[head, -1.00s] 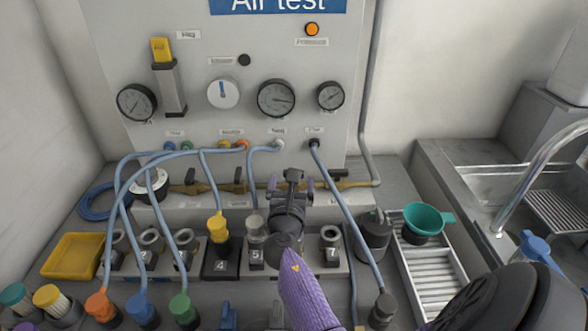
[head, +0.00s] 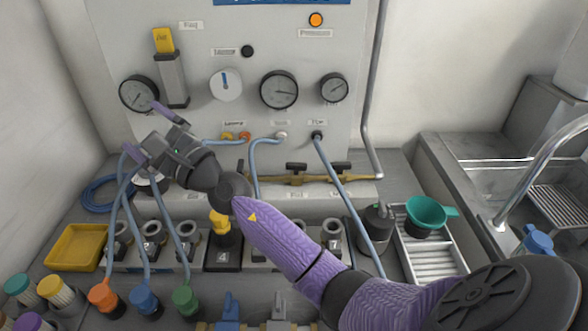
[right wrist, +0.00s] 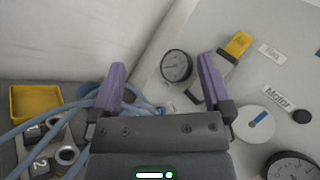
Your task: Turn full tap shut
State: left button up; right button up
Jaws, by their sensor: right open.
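A brass pipe (head: 320,179) runs along the foot of the grey panel and carries dark-handled taps. Two handles show to the right of my arm, a left one (head: 297,166) and a right one (head: 342,167); both look roughly in line with the pipe. My right gripper and forearm hide the pipe's left part. My right gripper (head: 148,132) is open and empty in front of the panel's lower left. Its spread purple fingers (right wrist: 160,85) show in the right wrist view. My left gripper is not in view.
Blue hoses (head: 342,190) run from the panel to the bench and hang near the pipe. Gauges (head: 279,89) and a white dial (head: 225,84) sit above. A yellow tray (head: 75,247) stands left, a green funnel (head: 427,214) right. Numbered sockets line the bench.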

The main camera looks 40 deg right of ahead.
jog(key=a+n+g+y, duration=0.5)
jog(key=n+g, duration=0.3)
jog(key=n, duration=0.3)
jog(key=n+g+h+b, duration=0.35)
jog(key=g+h, duration=0.65)
jog(key=h, duration=0.5)
send_near(296, 164)
jog(key=b+x, duration=0.3)
jog(key=x, duration=0.5)
jog(key=shift+f, duration=0.4)
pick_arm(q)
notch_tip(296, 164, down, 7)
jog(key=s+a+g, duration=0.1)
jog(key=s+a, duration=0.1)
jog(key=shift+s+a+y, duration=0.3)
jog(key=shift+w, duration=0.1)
